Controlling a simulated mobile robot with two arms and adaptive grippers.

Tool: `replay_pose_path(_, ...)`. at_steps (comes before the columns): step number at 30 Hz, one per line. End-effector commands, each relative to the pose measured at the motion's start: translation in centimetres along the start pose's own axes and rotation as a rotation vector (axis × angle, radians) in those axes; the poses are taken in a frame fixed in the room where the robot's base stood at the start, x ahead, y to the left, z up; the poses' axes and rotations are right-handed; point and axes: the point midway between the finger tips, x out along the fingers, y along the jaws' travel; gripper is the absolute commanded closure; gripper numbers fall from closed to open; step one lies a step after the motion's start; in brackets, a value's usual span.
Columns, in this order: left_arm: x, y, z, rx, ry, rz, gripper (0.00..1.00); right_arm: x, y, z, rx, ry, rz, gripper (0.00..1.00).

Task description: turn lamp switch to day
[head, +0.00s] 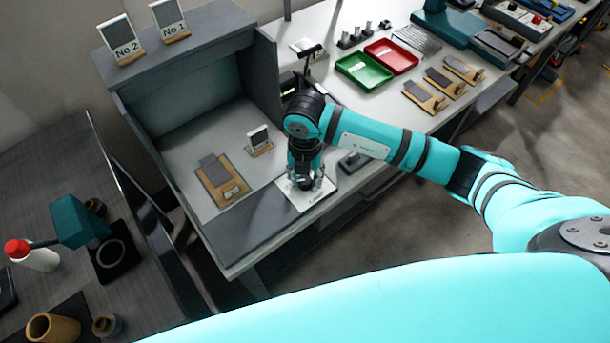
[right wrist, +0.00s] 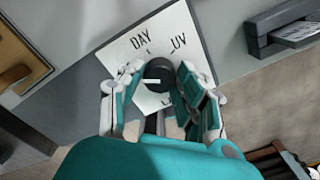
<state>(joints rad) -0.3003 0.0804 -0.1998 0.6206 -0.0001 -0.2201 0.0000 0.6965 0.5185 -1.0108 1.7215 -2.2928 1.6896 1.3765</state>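The lamp switch is a black round knob (right wrist: 158,75) with a white pointer line, on a white plate (right wrist: 178,22) marked DAY and UV. In the right wrist view DAY is up and left of the knob and UV up and right. The pointer line lies nearly level across the knob, not in line with the DAY mark. My right gripper (right wrist: 160,82) has one finger on each side of the knob and looks open, with no clear grip. In the head view the plate (head: 292,203) is at the booth's front right corner, with my right gripper (head: 305,185) over it hiding the knob. My left gripper is not in view.
A grey booth (head: 256,67) holds a wooden board (head: 222,187) and a small stand (head: 259,141). Green (head: 364,71) and red (head: 392,56) trays lie behind my arm. A grey device (head: 354,162) sits right of the plate. A dark table (head: 57,190) is at the left.

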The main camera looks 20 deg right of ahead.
Motion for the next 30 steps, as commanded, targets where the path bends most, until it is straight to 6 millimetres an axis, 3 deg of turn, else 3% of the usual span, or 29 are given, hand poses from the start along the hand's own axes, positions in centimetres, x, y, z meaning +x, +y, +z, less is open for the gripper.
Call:
replay_pose_path(1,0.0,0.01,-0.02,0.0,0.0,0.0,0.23,-0.02,0.0,0.01,0.0,0.0,0.0,0.74)
replay_pose_path(7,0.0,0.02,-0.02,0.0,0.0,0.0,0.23,-0.03,-0.02,0.01,0.0,0.0,0.0,0.98)
replay_pose_path(17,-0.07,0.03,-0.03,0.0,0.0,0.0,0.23,-0.06,-0.02,0.02,0.055,0.0,0.0,0.98)
replay_pose_path(30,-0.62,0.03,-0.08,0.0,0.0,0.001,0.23,-0.15,-0.05,0.03,0.396,0.001,-0.001,0.98)
